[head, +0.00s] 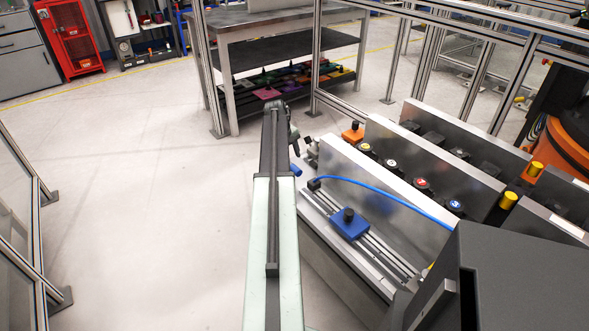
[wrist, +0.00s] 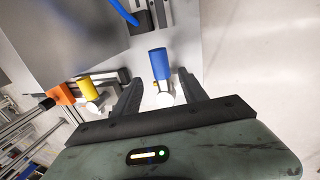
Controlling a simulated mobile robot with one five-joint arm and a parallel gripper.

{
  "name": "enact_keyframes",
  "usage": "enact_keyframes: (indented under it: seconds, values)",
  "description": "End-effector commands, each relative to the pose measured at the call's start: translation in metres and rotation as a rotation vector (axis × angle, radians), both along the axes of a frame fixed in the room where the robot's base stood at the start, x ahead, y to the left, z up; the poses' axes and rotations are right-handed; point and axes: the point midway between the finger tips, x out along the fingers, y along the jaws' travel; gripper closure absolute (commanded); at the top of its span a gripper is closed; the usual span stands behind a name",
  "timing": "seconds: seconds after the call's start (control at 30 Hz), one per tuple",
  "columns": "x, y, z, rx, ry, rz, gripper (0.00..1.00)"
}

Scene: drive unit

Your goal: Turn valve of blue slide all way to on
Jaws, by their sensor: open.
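The blue slide block (head: 350,223) with a black knob sits on the near rail of the drive unit. A blue hose runs from the rail's far end to the right. The blue valve handle (head: 296,170) shows just right of my arm in the head view. In the wrist view, the blue handle (wrist: 160,64) points up the picture, with a white round part below it. My gripper (wrist: 161,78) is open, its dark fingers on either side of the lower end of the blue handle and the white part. I cannot tell whether either finger touches.
A yellow handle (wrist: 86,87) with a white part is left of my gripper, near the orange slide (wrist: 60,94). Upright metal plates (head: 385,185) divide the rails. A workbench (head: 270,22) stands behind. The floor (head: 140,200) to the left is clear.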

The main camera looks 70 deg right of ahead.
Motion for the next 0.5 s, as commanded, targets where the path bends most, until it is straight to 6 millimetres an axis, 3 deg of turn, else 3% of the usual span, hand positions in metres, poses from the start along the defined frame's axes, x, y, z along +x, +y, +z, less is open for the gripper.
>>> enact_keyframes:
  seconds: [0.03, 0.23, 0.33, 0.5]
  values:
    - [-0.001, -0.002, -0.016, 0.000, 0.000, -0.001, 0.49]
    - [-0.005, -0.010, -0.051, 0.000, 0.000, -0.001, 0.49]
    - [-0.007, -0.013, -0.061, -0.001, -0.001, -0.001, 0.49]
    - [-0.008, -0.014, -0.062, -0.001, -0.001, -0.001, 0.49]
